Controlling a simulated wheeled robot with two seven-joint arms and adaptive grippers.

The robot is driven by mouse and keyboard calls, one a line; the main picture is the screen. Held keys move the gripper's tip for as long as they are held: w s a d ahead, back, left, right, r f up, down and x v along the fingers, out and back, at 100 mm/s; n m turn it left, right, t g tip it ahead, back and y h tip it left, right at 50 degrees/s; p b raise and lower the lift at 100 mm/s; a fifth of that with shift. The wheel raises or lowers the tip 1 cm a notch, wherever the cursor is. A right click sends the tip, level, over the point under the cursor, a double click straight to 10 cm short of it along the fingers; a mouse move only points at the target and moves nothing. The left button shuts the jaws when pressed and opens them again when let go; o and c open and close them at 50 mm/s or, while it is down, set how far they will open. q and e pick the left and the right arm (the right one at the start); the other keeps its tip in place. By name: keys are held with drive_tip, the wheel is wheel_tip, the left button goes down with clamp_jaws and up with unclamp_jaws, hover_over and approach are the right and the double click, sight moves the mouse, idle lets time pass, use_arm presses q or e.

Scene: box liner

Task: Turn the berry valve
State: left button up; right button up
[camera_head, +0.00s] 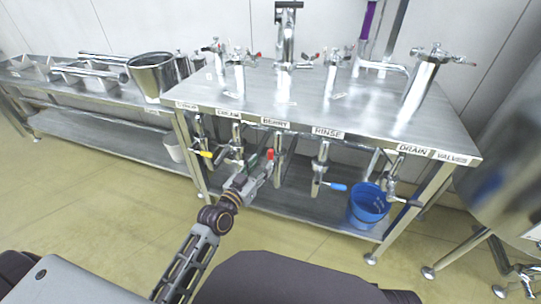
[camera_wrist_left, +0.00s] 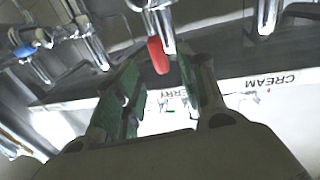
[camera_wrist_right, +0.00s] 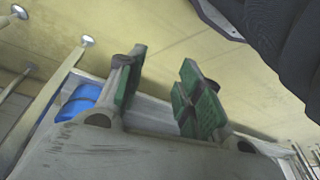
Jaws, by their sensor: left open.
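The berry valve has a red handle (camera_head: 270,154) and hangs on a metal pipe below the table edge, under the BERRY label (camera_head: 275,122). In the left wrist view the red handle (camera_wrist_left: 158,55) lies between and beyond the two green finger pads. My left gripper (camera_head: 259,165) is open, with its fingers close to the red handle; I cannot tell whether they touch it. The same gripper shows in its own wrist view (camera_wrist_left: 160,85). My right gripper (camera_wrist_right: 162,85) is open and empty in the right wrist view, and it is not visible in the head view.
Valves with a yellow handle (camera_head: 206,154) and a blue handle (camera_head: 337,187) hang on either side. A blue bucket (camera_head: 369,204) stands on the lower shelf at right. The steel table (camera_head: 320,110) bears several taps. A steel pot (camera_head: 153,75) stands left. Floor in front is clear.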

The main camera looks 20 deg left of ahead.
sight(269, 156)
use_arm(q)
drive_tip(key=shift+b+x, duration=0.3)
drive_tip(key=shift+x, duration=1.4)
drive_tip(key=shift+w+d, duration=0.15)
drive_tip(key=shift+w, duration=0.5)
drive_tip(key=shift+b+x, duration=0.3)
drive_tip(key=shift+x, duration=0.7)
drive_tip(key=shift+w, duration=0.2)
use_arm(e)
drive_tip(key=shift+w+a+r, duration=0.15)
drive_tip(key=shift+w+r, duration=0.05)
drive_tip(key=shift+r, duration=0.9)
use_arm(q)
clamp_jaws()
